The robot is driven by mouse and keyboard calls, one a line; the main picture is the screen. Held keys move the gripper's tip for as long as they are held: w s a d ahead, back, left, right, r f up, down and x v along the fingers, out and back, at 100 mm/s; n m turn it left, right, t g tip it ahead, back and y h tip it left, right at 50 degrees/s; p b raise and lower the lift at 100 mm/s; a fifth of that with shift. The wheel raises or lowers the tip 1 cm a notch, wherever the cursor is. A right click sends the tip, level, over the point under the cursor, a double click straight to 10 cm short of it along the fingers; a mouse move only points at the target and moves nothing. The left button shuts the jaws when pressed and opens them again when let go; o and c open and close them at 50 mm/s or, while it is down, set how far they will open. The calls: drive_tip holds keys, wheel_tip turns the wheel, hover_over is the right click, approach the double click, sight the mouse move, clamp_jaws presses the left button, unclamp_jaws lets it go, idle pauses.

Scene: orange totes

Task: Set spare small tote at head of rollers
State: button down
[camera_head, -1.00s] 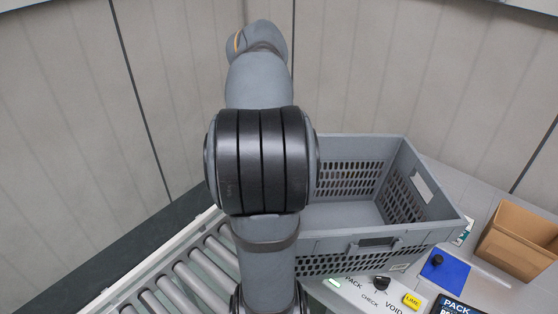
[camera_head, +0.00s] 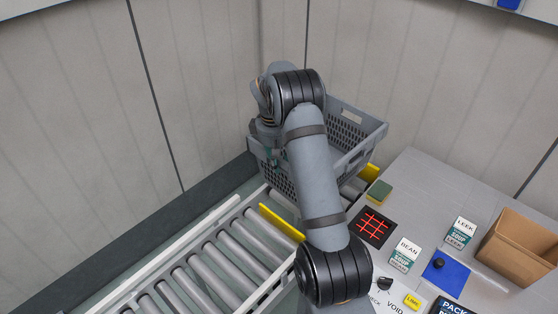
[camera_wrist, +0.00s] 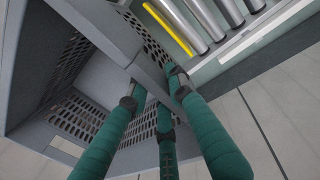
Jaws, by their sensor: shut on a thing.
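The grey slatted tote (camera_head: 352,128) is at the far end of the roller conveyor (camera_head: 225,245), near the wall corner. My gripper (camera_wrist: 155,88) has green-padded fingers shut on the tote's wall, and that wall also shows in the wrist view (camera_wrist: 105,25). The tote looks empty in the parts I see. My arm hides its middle in the head view. I cannot tell whether its base touches the rollers or hangs just above them.
A yellow bar (camera_head: 282,222) lies across the rollers before the tote, and another yellow piece (camera_head: 368,173) is at its right. The grey bench holds a red-lined scanner plate (camera_head: 373,227), soup boxes (camera_head: 460,232), a blue pad (camera_head: 446,271) and a cardboard box (camera_head: 520,247).

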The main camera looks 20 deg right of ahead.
drive_tip(key=shift+w+a+f+n, duration=0.15)
drive_tip(key=shift+w+f, duration=0.15)
drive_tip(key=shift+f, duration=0.2)
drive_tip(key=shift+w+d+f+n, duration=0.15)
drive_tip(key=shift+w+f, duration=0.15)
drive_tip(key=shift+f, duration=0.15)
wheel_tip(320, 180, down, 13)
drive_tip(key=b, duration=1)
drive_tip(key=shift+r, duration=0.2)
drive_tip(key=shift+a, duration=0.1)
drive_tip(key=c, duration=1.5)
unclamp_jaws()
drive_tip(key=shift+s, duration=0.15)
drive_tip(key=shift+c, duration=0.2)
drive_tip(key=shift+o, duration=0.3)
drive_tip(key=shift+s+f, duration=0.1)
wheel_tip(320, 180, up, 12)
drive_tip(key=a, duration=0.1)
drive_tip(key=shift+s+a, duration=0.4)
